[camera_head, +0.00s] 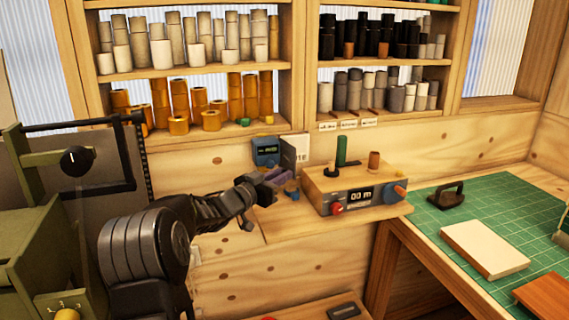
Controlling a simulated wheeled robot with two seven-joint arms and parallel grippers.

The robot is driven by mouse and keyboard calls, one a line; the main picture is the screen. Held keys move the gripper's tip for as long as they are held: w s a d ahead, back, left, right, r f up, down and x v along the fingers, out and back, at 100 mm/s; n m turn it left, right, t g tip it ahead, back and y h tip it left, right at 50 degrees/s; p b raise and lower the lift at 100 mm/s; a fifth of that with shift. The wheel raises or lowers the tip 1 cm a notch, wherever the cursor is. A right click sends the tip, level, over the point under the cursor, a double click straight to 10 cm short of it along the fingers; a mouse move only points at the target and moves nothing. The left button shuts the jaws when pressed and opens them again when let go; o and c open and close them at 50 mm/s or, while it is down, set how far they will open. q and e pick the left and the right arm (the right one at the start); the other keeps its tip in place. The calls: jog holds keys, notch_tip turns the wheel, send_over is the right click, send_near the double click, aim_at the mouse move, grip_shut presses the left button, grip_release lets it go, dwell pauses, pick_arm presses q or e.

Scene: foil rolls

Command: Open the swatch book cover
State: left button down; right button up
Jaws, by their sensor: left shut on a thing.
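My left gripper (266,184) is in the middle of the view, at the left end of the wooden ledge. It is shut on a small purple-grey piece (276,177), mostly hidden by the fingers. Behind it stand a small blue box (265,151) and an upright pale panel (296,150) beside it. No thing is clearly marked as the swatch book. A flat cream, book-like block (485,249) lies closed on the green mat at the right, well away from the gripper. My right gripper is not in view.
A wooden device (352,180) with a display and knobs stands on the ledge (284,232) right of the gripper. Shelves of rolls (178,52) line the back wall. The green mat (433,228) holds a dark iron-like tool (446,196). An olive machine (38,225) stands left.

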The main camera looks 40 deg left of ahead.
pick_arm(q)
jog(key=shift+s+a+r+m+h+p, duration=0.1)
jog(key=shift+s+a+m+h+p, duration=0.2)
jog(key=shift+h+p, duration=0.35)
jog(key=shift+s+a+r+m+h+p, duration=0.1)
jog(key=shift+a+m+h+p, duration=0.15)
jog(key=shift+m+h+p, duration=0.35)
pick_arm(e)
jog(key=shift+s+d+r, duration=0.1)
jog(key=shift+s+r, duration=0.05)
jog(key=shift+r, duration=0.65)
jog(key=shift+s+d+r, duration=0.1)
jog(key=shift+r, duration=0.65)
pick_arm(q)
jog(key=c, duration=1.3)
grip_release()
jog(key=shift+w+f, duration=0.1)
jog(key=shift+c, duration=0.2)
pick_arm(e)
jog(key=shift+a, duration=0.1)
